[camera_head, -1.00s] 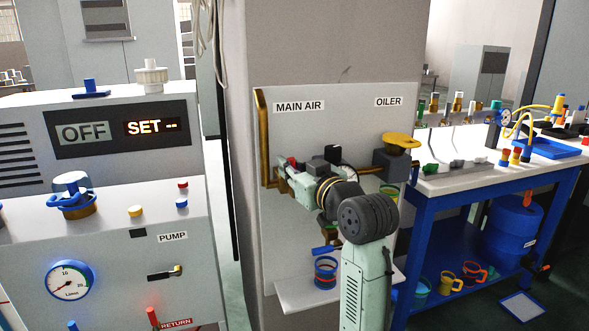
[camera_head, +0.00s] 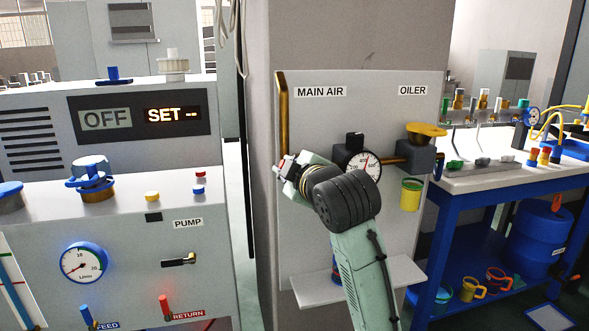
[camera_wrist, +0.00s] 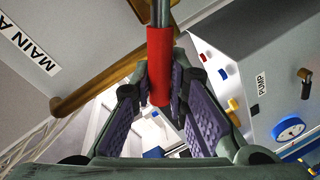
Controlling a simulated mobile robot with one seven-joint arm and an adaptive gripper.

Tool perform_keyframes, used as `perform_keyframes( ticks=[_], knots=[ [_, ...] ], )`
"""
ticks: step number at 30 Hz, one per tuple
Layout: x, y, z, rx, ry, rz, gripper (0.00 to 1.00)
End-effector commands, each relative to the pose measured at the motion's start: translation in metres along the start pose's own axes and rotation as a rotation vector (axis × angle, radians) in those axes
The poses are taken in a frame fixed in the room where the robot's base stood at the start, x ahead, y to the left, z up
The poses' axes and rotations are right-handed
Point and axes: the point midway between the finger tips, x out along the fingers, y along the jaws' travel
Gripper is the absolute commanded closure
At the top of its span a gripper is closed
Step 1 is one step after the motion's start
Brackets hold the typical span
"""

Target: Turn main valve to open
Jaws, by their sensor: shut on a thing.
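The main air valve's red handle (camera_wrist: 160,65) with its grey metal stem shows in the wrist view. My gripper (camera_wrist: 162,88) has its purple-padded fingers on both sides of the red grip, shut on it. In the head view my gripper (camera_head: 286,168) is at the left edge of the panel, below the MAIN AIR label (camera_head: 321,91) and beside the brass pipe (camera_head: 281,105). There the handle and the valve body are mostly hidden behind my wrist.
A round gauge (camera_head: 362,165) and the oiler (camera_head: 426,132) with its yellow top sit right of my wrist. A yellow cup (camera_head: 410,194) hangs below the oiler. A small shelf (camera_head: 400,272) juts out under the panel. The pump cabinet (camera_head: 130,235) stands left.

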Motion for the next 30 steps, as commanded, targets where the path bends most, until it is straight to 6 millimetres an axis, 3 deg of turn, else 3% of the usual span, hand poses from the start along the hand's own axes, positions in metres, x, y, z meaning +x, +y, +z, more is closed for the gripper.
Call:
perform_keyframes(
  ticks=[15,30],
  knots=[
    [0.005,-0.024,0.005,-0.353,-0.071,0.0,1.0],
    [0.006,-0.028,0.006,-0.43,-0.085,-0.001,1.0]
  ],
)
